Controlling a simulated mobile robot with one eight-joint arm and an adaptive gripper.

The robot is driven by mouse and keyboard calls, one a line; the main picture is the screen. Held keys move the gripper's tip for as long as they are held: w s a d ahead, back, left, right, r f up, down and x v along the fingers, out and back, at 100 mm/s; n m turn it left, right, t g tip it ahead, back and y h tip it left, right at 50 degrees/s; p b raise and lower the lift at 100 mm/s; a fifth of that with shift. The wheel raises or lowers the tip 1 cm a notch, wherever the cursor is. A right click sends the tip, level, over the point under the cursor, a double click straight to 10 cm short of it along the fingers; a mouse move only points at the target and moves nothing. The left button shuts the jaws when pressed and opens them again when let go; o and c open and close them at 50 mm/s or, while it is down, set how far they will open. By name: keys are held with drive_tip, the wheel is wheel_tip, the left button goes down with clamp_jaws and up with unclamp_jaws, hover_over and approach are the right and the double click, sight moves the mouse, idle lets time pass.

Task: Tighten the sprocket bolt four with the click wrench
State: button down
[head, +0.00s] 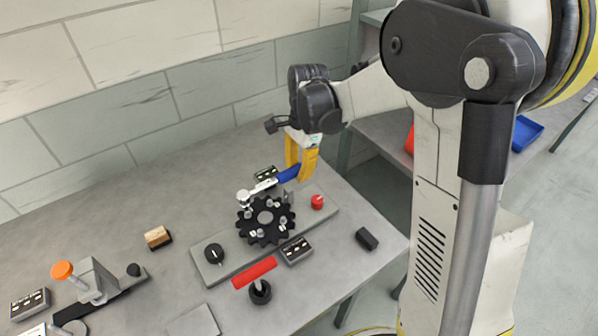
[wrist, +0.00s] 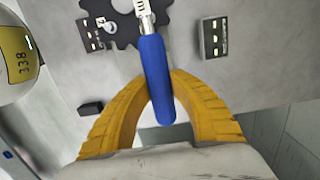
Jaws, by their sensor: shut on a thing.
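The click wrench has a blue handle (head: 288,174) and a silver shaft and head (head: 245,198). My gripper (head: 300,170) has yellow fingers shut on the blue handle, which also shows between them in the wrist view (wrist: 157,85). The black toothed sprocket (head: 265,219) lies on a grey plate (head: 226,268) and carries several silver bolts. The wrench head is over the sprocket's upper left edge in the head view. I cannot tell whether it is seated on a bolt, or which bolt is number four. The sprocket is partly visible at the top of the wrist view (wrist: 125,35).
A red knob (head: 317,202), a black dial (head: 213,253) and small label boxes (head: 296,249) (head: 265,173) surround the sprocket. A black block (head: 367,238) lies right, a wooden block (head: 157,237) left, an orange-knobbed lever (head: 62,270) far left.

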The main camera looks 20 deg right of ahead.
drive_tip(key=shift+f, duration=0.25)
drive_tip(key=shift+f+b, duration=0.15)
drive_tip(key=shift+b, duration=0.2)
drive_tip(key=shift+f+b, duration=0.4)
drive_tip(key=shift+f, duration=0.05)
idle(1.6)
drive_tip(key=shift+f, duration=0.3)
drive_tip(key=shift+f+b, duration=0.1)
drive_tip(key=shift+b, duration=0.25)
idle(0.5)
drive_tip(key=shift+f, duration=0.35)
drive_tip(key=shift+s, duration=0.15)
idle(0.7)
drive_tip(key=shift+s+d+m, duration=0.15)
drive_tip(key=shift+s+m, duration=0.45)
drive_tip(key=shift+s, duration=0.1)
